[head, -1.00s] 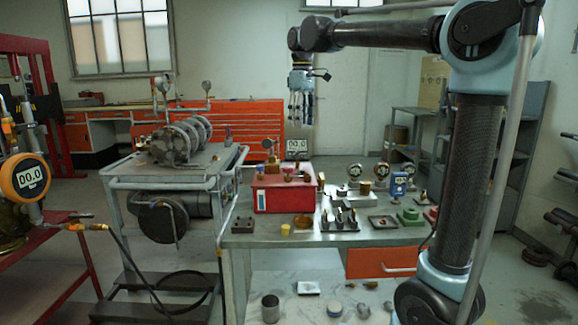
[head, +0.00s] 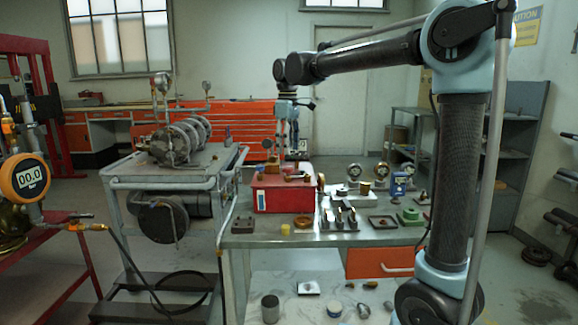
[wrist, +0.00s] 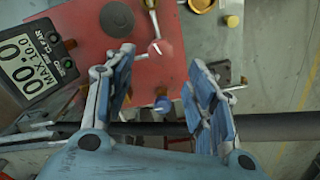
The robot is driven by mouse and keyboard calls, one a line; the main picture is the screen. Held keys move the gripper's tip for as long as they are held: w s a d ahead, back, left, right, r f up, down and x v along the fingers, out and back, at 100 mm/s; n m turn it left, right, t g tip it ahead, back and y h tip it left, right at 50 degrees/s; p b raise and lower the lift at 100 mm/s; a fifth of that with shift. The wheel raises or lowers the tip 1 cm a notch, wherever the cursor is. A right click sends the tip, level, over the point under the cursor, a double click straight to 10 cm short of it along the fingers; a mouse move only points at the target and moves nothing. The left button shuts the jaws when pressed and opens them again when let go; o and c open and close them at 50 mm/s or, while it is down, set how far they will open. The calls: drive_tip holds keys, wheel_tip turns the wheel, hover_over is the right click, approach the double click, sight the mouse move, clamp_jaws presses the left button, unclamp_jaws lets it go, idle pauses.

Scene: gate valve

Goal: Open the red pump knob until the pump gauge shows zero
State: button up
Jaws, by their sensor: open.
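My gripper (head: 284,150) points down over the red box (head: 283,200) on the grey bench. In the wrist view my gripper (wrist: 162,58) is open, its blue-padded fingers apart with nothing held between them. Between and below the fingers lie the red top, a thin rod with a reddish rounded end (wrist: 160,48), and a small blue-and-red fitting (wrist: 162,103). I cannot tell which one is the pump knob. A digital gauge (wrist: 32,68) at the left of the wrist view reads about 00.0, with a MAX line below. In the head view it is small beside the gripper.
An orange round gauge (head: 32,180) reading 00.0 stands far left. A grey cart (head: 160,184) with a flanged machine is left of the bench. Several small parts, dial gauges and a blue device (head: 398,184) crowd the bench right of the box.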

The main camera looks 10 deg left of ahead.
sight(288, 167)
wheel_tip(288, 167, down, 7)
drive_tip(key=shift+r, duration=0.1)
idle(0.4)
drive_tip(key=c, duration=1.1)
